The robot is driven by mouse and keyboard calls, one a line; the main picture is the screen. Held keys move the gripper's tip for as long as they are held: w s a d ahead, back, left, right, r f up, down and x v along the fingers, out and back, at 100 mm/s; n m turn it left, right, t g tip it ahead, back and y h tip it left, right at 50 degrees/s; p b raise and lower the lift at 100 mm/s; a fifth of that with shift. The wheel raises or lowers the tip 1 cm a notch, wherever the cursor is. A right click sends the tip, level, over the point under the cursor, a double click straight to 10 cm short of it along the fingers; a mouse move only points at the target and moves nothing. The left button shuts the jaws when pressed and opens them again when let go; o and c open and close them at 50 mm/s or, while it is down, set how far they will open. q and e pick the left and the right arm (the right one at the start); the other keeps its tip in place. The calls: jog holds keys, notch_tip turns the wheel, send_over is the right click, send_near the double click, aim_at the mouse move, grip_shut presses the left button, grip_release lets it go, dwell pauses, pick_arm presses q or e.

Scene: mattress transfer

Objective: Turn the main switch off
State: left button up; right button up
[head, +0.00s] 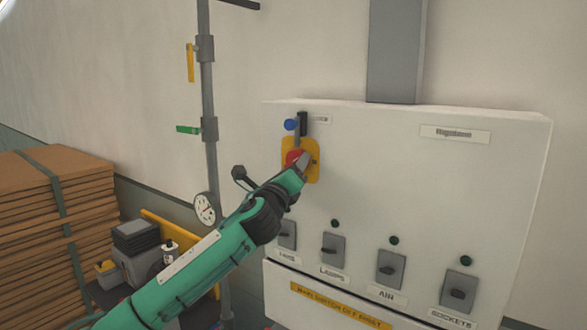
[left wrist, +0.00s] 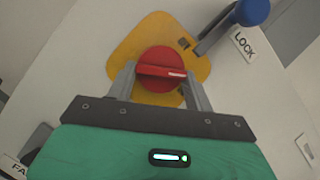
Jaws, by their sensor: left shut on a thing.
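The main switch is a red rotary knob (left wrist: 160,72) on a yellow plate (left wrist: 130,45), mounted on the white electrical panel (head: 420,180). In the head view the red knob (head: 294,157) is partly covered by my left gripper (head: 301,163). In the left wrist view my left gripper (left wrist: 160,82) has one finger on each side of the knob and is shut on its raised bar. The bar lies nearly level in that view. A lever with a blue ball end (left wrist: 252,12) sits beside the plate, next to a "LOCK" label (left wrist: 243,45). My right gripper is not in view.
A yellow strip label (head: 340,305) is below. A grey pipe with a gauge (head: 205,208) stands left. Stacked brown sheets (head: 60,220) stand far left.

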pick_arm(q)
jog(key=o, duration=1)
jog(key=shift+c, duration=0.2)
jog(key=b+v, duration=0.7)
jog(key=v, duration=0.6)
jog(key=shift+s+a+f, duration=0.15)
jog(key=shift+s+a, duration=0.1)
jog(key=shift+s, duration=0.05)
